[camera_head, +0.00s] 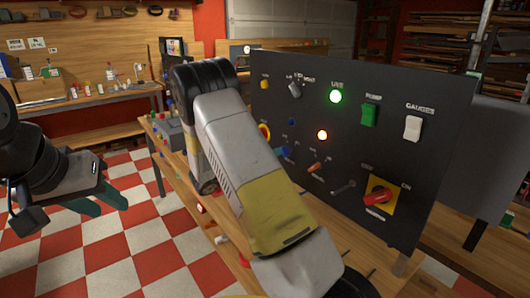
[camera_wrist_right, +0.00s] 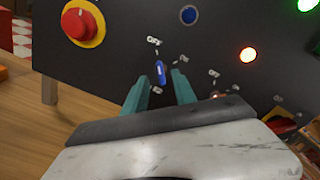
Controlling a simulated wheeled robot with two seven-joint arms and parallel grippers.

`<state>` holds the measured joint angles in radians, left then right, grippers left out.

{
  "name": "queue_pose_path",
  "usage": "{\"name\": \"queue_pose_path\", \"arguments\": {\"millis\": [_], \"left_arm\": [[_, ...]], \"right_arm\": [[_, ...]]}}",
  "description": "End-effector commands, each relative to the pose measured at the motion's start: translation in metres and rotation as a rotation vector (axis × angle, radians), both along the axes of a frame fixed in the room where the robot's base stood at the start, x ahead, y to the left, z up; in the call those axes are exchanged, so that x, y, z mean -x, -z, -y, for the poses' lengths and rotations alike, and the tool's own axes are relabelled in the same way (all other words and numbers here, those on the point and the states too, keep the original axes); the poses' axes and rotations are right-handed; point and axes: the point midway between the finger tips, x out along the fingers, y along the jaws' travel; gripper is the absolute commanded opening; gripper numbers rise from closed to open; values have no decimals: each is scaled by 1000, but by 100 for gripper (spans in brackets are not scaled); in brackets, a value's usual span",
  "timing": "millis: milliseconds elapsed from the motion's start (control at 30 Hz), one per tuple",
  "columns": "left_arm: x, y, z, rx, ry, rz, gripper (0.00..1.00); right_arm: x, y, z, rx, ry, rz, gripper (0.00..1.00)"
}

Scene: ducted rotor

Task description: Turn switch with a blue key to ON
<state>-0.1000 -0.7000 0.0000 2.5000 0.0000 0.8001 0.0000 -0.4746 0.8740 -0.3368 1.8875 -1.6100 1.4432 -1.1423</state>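The black control panel (camera_head: 355,130) stands on a wooden bench. In the right wrist view, the switch with a blue key (camera_wrist_right: 160,72) is on the panel, its handle nearly vertical and its upper end near the OFF label. ON is marked to its upper right. My right gripper (camera_wrist_right: 160,88) is open, its teal fingers on either side of the key's lower end. I cannot tell whether they touch it. In the head view the blue key (camera_head: 281,152) shows beside my right arm, which hides that gripper. My left gripper (camera_head: 98,197) is open and empty, away from the panel.
A red emergency button (camera_wrist_right: 80,22) on a yellow base and a blue round button (camera_wrist_right: 188,15) are near the key. An orange lamp (camera_wrist_right: 249,55) is lit. The panel also has a green rocker (camera_head: 369,115), white rocker (camera_head: 412,128) and red rotary switch (camera_head: 377,197).

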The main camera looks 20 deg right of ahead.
Motion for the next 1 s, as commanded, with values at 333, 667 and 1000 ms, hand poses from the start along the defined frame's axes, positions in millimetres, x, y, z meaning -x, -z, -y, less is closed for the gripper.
{"name": "queue_pose_path", "arguments": {"millis": [333,667,1000], "left_arm": [[0,0,0,0,0,0,36],[0,0,0,0,0,0,36],[0,0,0,0,0,0,36]], "right_arm": [[-14,0,41,-3,2,2,33],[-15,0,43,-4,1,2,27],[-14,0,43,-4,1,2,0]]}}
